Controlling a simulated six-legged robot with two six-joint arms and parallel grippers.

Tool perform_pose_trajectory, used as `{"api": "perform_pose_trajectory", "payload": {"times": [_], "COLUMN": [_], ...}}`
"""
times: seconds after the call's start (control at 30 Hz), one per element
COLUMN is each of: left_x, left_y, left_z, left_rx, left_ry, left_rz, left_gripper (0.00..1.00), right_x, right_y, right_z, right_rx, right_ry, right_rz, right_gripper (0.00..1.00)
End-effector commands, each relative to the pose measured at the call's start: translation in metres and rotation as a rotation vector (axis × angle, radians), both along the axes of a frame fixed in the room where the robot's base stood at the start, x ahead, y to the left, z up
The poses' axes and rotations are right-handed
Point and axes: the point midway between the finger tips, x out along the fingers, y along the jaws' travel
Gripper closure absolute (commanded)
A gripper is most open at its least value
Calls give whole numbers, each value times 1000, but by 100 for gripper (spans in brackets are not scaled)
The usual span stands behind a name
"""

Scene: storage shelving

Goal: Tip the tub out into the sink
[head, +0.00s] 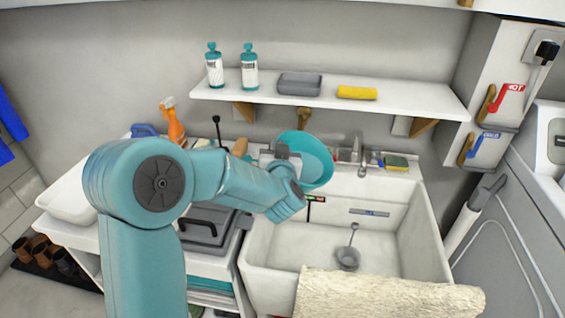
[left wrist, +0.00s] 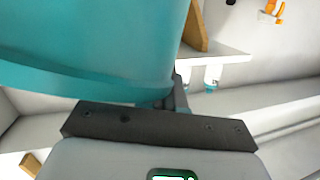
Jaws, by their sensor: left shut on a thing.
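The teal tub (head: 318,172) is held up over the back left of the white sink (head: 275,240), tilted with its open mouth facing the head camera. Its inside looks lighter blue; I cannot tell whether anything is in it. My left gripper (head: 283,155) is shut on the tub's left side. In the left wrist view the tub's teal wall (left wrist: 90,50) fills the upper left, beside the dark gripper (left wrist: 178,97). In the sink lies a grey round plug or strainer (head: 347,257). My right gripper is not in view.
A shelf (head: 420,104) with two bottles, a grey tray (head: 299,84) and a yellow cloth (head: 357,93) hangs above. A tap (head: 363,165) and sponge (head: 396,162) stand behind the sink. A cream towel (head: 385,295) covers its front edge. An orange spray bottle (head: 173,125) stands left.

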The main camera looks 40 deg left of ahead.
Motion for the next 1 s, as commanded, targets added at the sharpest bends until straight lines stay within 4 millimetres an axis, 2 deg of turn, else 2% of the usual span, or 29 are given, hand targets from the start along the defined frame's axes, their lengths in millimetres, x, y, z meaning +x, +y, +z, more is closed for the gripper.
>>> {"api": "perform_pose_trajectory", "payload": {"times": [0.03,0.3,1.0], "left_x": [0,0,2], "left_y": [4,22,-36], "left_z": [0,21,-11], "left_rx": [46,304,759], "left_ry": [0,7,20], "left_rz": [2,4,-3], "left_gripper": [100,100,100], "right_x": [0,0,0], "right_y": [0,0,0], "right_z": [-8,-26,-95], "right_rx": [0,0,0], "right_ry": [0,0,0], "right_rz": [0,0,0], "right_gripper": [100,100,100]}}
